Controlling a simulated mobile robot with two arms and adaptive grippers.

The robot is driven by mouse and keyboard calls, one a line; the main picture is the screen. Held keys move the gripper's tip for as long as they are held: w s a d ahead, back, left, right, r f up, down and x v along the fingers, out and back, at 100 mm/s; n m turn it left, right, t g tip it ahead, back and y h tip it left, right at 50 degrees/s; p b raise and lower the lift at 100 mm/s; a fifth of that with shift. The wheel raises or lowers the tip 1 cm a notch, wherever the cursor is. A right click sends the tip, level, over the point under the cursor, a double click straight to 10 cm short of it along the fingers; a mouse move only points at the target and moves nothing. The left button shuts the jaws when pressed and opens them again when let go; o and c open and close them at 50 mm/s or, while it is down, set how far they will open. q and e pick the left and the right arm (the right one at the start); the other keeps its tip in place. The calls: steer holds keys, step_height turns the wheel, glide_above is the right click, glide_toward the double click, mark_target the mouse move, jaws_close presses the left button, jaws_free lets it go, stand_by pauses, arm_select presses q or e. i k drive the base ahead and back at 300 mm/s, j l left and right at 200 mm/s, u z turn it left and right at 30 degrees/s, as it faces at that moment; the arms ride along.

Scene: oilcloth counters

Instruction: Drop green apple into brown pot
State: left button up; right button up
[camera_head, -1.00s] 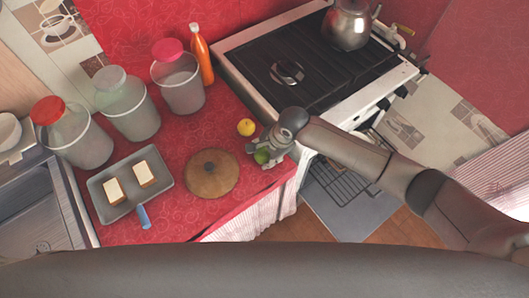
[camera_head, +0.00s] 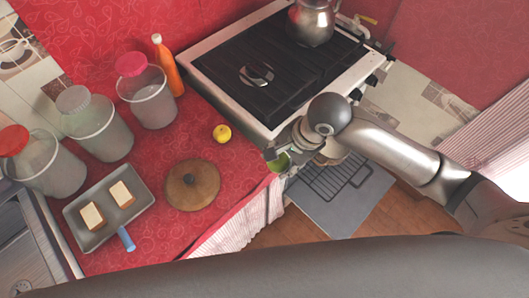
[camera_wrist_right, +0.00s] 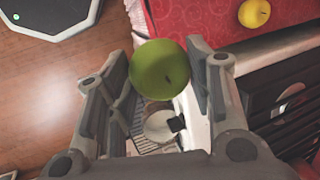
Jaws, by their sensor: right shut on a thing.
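The green apple (camera_head: 280,163) is held in my right gripper (camera_head: 276,157), off the counter's right edge near the open oven. In the right wrist view the apple (camera_wrist_right: 160,69) sits between the two fingers of the gripper (camera_wrist_right: 165,80), which touch its sides. A round, pale brownish vessel (camera_head: 328,158) shows partly behind the gripper at the oven; in the wrist view it (camera_wrist_right: 160,124) lies below the apple, partly hidden, with a dark part. I cannot tell surely that it is the brown pot. My left gripper is not in view.
A kettle (camera_head: 311,22) is on the stove (camera_head: 285,60). An oven rack (camera_head: 335,180) sticks out.

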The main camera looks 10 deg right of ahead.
mark_target(335, 151)
steer(key=z, duration=1)
steer(key=i+l+u, duration=0.3)
steer(key=u, duration=0.15)
steer(key=i+l+u, duration=0.2)
steer(key=l+u, duration=0.3)
